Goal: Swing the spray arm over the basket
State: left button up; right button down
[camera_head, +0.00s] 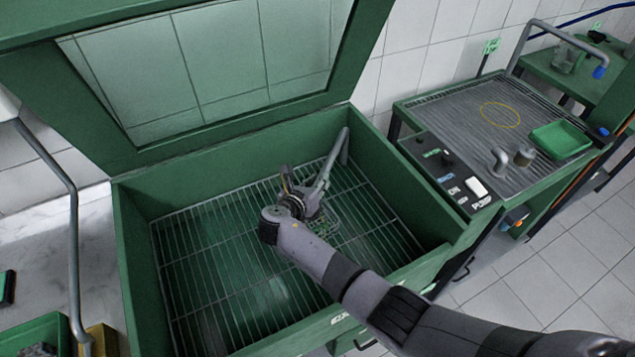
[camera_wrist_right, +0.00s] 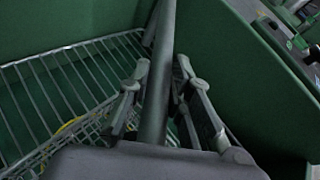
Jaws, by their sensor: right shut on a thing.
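The spray arm (camera_head: 334,162) is a grey tube inside the green washer tank, rising at the tank's back right corner. My right gripper (camera_head: 312,193) reaches into the tank and is shut on the tube's lower end. In the right wrist view the spray arm (camera_wrist_right: 157,92) runs between the two fingers of my right gripper (camera_wrist_right: 160,78). The wire basket (camera_head: 332,226) sits on the tank's grate, just right of and below my gripper, partly hidden by my arm. In the wrist view wire mesh and a bit of yellow show at lower left. My left gripper is not in view.
The washer tank (camera_head: 182,337) has high green walls, and its windowed lid (camera_head: 365,40) stands open behind. The grate (camera_head: 215,250) is clear on the left. A control panel (camera_head: 447,172) and a drain table with a green tray (camera_head: 560,139) stand at right.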

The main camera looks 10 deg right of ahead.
jog(key=shift+d, duration=0.1)
jog(key=c, duration=1.7)
grip_release()
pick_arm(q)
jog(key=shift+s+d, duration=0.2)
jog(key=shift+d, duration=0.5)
pick_arm(e)
jog(key=shift+d, duration=0.1)
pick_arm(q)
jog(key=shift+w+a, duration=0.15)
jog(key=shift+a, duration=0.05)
pick_arm(e)
notch_tip(320, 180, up, 10)
jog(key=shift+f, duration=0.1)
